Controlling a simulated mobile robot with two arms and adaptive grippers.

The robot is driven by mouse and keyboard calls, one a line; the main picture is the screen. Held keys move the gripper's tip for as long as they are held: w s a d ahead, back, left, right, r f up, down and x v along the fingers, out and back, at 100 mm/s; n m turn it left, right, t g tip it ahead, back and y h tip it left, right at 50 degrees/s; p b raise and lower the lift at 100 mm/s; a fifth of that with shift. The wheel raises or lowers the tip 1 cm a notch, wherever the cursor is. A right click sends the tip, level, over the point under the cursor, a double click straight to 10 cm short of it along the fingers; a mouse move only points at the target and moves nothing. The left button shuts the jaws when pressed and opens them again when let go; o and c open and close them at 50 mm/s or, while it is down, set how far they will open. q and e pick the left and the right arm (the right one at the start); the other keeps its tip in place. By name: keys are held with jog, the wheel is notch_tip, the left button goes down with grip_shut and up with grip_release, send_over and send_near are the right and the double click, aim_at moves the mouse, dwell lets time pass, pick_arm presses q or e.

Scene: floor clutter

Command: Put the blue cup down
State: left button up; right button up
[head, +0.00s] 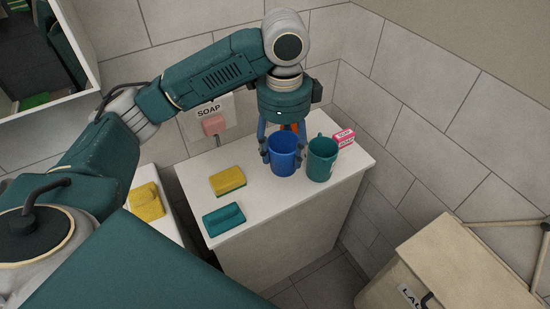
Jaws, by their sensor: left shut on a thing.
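The blue cup (284,158) is upright at the far side of the white counter top, its open mouth facing up. My left gripper (284,146) points down from above with its fingers at the cup's two sides, and it is shut on the cup. The cup's base looks close to or on the counter; I cannot tell whether it touches. A teal mug (322,161) stands just right of the blue cup, with a very small gap or touching. My right gripper is not in view.
The white counter (270,204) also holds a yellow sponge (228,181), a teal block-like item (224,219) and a pink box (344,138). A soap dispenser (213,124) is on the tiled wall behind. A wooden laundry box (460,262) stands at right. The counter's front middle is clear.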

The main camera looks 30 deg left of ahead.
pick_arm(q)
jog(key=w+a+r+m+p, duration=0.25)
jog(key=w+a+m, duration=0.2)
jog(key=m, duration=0.55)
jog(key=f+p, duration=0.1)
jog(key=f, duration=0.5)
jog(key=f+p, duration=0.1)
jog(key=f, duration=0.5)
jog(key=d+f+p, duration=0.1)
jog(key=f, duration=0.5)
jog(key=shift+f+p, duration=0.3)
jog(key=shift+p, duration=0.1)
jog(key=shift+f, duration=0.4)
jog(key=shift+w+f, duration=0.1)
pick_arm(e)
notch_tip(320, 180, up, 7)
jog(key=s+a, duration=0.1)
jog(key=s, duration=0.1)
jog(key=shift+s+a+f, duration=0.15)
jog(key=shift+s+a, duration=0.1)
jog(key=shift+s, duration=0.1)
